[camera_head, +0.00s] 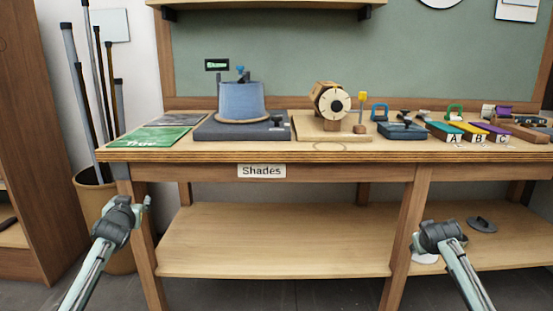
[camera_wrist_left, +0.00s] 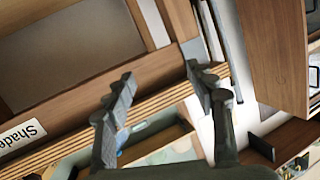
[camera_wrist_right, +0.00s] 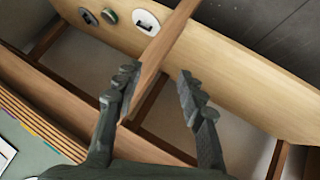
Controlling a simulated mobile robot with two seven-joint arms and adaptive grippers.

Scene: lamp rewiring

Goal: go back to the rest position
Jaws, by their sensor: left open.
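My left gripper (camera_head: 140,205) hangs in front of the bench's left leg, below the tabletop. In the left wrist view its fingers (camera_wrist_left: 162,85) are apart with nothing between them. My right gripper (camera_head: 430,236) is in front of the lower shelf at the right. In the right wrist view its fingers (camera_wrist_right: 158,85) are spread and empty. Both grippers are clear of the things on the bench.
The wooden bench (camera_head: 330,152) carries a blue lampshade (camera_head: 240,101) on a dark base, a round dial device (camera_head: 331,103) and coloured lettered blocks (camera_head: 477,131). A bin with poles (camera_head: 97,192) stands at left. The lower shelf (camera_head: 280,240) is mostly bare.

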